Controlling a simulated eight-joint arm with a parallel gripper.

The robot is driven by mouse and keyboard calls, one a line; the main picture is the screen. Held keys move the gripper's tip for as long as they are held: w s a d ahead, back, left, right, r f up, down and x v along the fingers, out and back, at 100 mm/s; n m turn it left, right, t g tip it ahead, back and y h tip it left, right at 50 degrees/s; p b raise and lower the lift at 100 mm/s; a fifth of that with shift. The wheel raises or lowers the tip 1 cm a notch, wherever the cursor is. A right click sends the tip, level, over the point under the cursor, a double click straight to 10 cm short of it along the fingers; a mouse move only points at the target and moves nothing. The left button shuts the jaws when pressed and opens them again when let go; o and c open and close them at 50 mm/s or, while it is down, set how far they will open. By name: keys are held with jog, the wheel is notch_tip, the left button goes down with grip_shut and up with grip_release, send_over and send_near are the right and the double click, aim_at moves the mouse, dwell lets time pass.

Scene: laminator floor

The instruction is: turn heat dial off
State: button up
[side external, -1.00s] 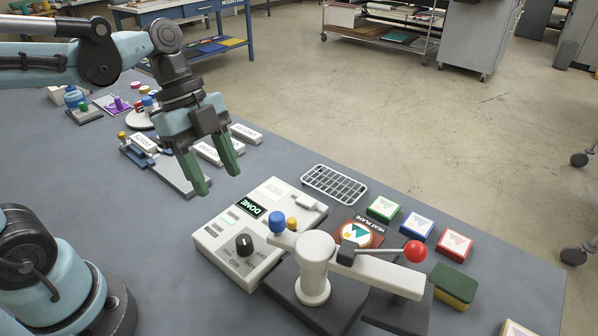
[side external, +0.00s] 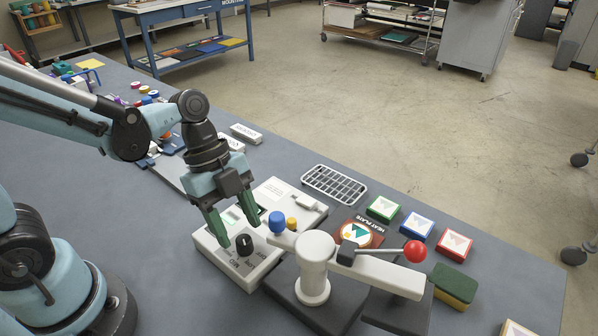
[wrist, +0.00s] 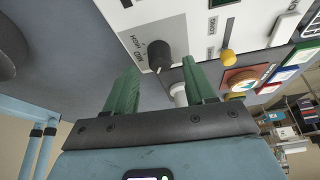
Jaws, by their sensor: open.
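The heat dial (side external: 244,244) is a black round knob on the front part of the white control box (side external: 272,262). In the wrist view the dial (wrist: 160,55) stands just beyond and between my fingertips, beside the printed words HIGH and MID. A pale pointer mark shows on it, but I cannot tell its exact setting. My gripper (side external: 241,231) has green fingers spread apart and empty, pointing down just above the dial. It also shows in the wrist view (wrist: 161,68). I see no contact with the knob. The gripper partly hides the box's display.
A blue knob (side external: 277,222) and a yellow knob (side external: 292,223) stand right of the dial. A white press with a red-ball lever (side external: 415,251) is close by at the right.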

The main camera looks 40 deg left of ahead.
aim_at(244, 245)
jog(key=shift+x, duration=1.15)
jog(key=shift+c, duration=0.2)
jog(key=c, duration=1)
